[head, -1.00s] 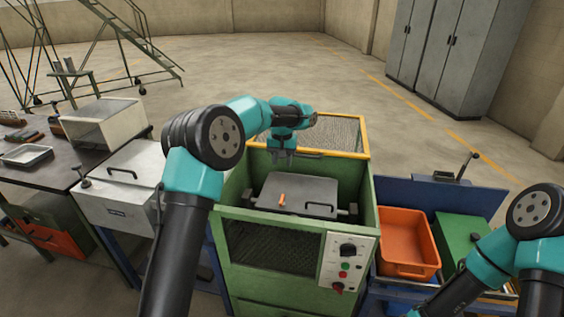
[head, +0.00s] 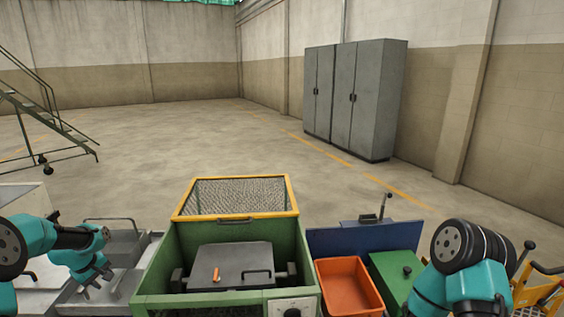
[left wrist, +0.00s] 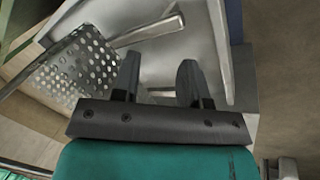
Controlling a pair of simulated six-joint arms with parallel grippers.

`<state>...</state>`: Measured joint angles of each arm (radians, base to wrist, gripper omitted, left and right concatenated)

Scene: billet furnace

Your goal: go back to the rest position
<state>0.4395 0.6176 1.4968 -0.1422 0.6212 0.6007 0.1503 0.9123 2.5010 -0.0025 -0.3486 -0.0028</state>
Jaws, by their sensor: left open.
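My left gripper (head: 92,283) is at the lower left of the head view, over a grey metal basin (head: 112,250) left of the green furnace. In the left wrist view its two dark fingers (left wrist: 158,75) are apart with nothing between them. A perforated metal basket (left wrist: 75,70) with a handle shows beyond them in that view. My right arm (head: 465,262) is bent at the lower right, and its gripper is out of the picture.
The green furnace (head: 150,287) stands in the middle with a grey lid (head: 232,268) and a yellow-framed mesh guard (head: 235,197). An orange bin (head: 347,288) and a green box (head: 392,275) lie to its right. Grey cabinets (head: 350,98) stand far back.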

